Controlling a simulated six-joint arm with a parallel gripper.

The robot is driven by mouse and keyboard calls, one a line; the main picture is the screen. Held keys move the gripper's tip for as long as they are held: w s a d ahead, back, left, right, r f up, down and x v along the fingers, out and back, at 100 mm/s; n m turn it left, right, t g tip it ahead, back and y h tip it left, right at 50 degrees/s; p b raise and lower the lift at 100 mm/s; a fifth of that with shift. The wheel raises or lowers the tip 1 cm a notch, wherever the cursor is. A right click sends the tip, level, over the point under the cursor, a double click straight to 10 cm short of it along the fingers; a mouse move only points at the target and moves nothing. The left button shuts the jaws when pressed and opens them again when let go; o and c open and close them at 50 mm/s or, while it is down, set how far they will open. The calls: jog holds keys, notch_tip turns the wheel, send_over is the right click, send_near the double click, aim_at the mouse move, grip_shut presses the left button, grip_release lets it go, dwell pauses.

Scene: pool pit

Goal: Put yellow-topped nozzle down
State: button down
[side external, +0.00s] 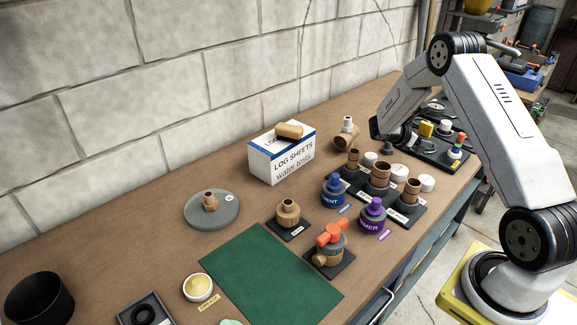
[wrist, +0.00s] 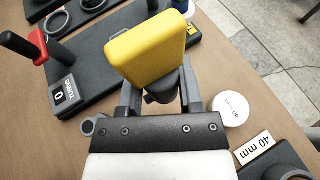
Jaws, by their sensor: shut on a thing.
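The yellow-topped nozzle (wrist: 150,50) is in the wrist view, with a yellow block-like top and a dark lower part. My gripper (wrist: 160,92) is shut on its dark lower part, one finger on each side. The rack's edge also shows in the wrist view (wrist: 110,75), with a label marked 0. Whether the nozzle touches the rack or hangs above it, I cannot tell.
A 40 mm label (wrist: 255,148) lies near my gripper. The green mat (side external: 270,275) is clear.

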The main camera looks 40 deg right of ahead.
jog(key=shift+w+d+f, duration=0.35)
jog(key=shift+w+f, duration=0.05)
jog(key=shift+f, duration=0.25)
jog(key=shift+w+d+f, duration=0.35)
jog(key=shift+w+f, duration=0.05)
jog(key=shift+f, duration=0.25)
jog(key=shift+w+d+f, duration=0.2)
jog(key=shift+f, duration=1.6)
jog(key=shift+f, duration=0.15)
jog(key=shift+c, duration=1.3)
grip_release()
